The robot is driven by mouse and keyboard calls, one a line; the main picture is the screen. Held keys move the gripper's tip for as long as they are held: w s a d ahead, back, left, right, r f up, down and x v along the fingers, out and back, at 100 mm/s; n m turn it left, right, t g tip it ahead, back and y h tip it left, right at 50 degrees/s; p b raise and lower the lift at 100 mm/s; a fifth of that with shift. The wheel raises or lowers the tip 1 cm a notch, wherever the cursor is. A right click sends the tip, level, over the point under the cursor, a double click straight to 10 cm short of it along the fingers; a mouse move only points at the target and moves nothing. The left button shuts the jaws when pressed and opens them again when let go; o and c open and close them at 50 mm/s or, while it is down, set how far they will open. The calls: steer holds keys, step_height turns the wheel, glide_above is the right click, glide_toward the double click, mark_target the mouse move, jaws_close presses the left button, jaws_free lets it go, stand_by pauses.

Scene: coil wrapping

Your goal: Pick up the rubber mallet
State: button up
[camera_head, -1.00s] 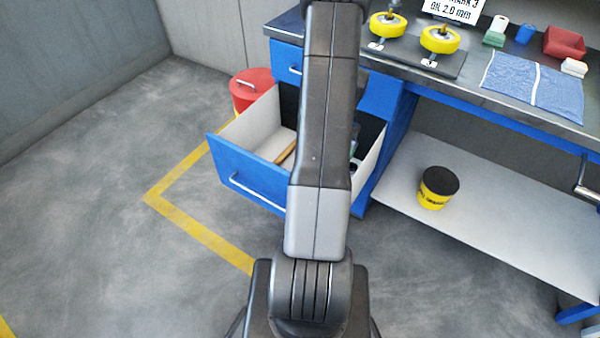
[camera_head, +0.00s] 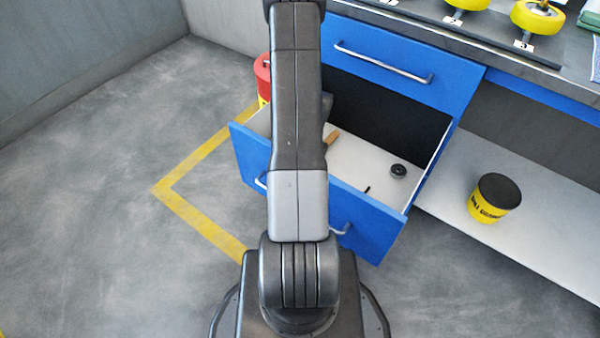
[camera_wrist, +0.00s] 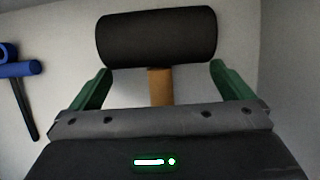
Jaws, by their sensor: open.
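The rubber mallet lies in the open blue drawer (camera_head: 352,215). In the wrist view its black cylindrical head (camera_wrist: 157,38) lies crosswise just beyond my gripper (camera_wrist: 163,84). Its wooden handle (camera_wrist: 160,86) runs back between my two green fingers, with a gap on both sides. The fingers are apart and hold nothing. In the head view only a short piece of the wooden handle (camera_head: 332,138) shows beside my arm. The mallet's head and my gripper are hidden there.
A dark round item (camera_head: 398,170) lies at the drawer's right side. A blue-headed tool (camera_wrist: 18,68) shows left in the wrist view. The bench holds yellow coils (camera_head: 538,15). A yellow tub (camera_head: 494,198) stands on the lower shelf, and a red container (camera_head: 263,75) stands behind the drawer.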

jaws_close()
stand_by(0.5)
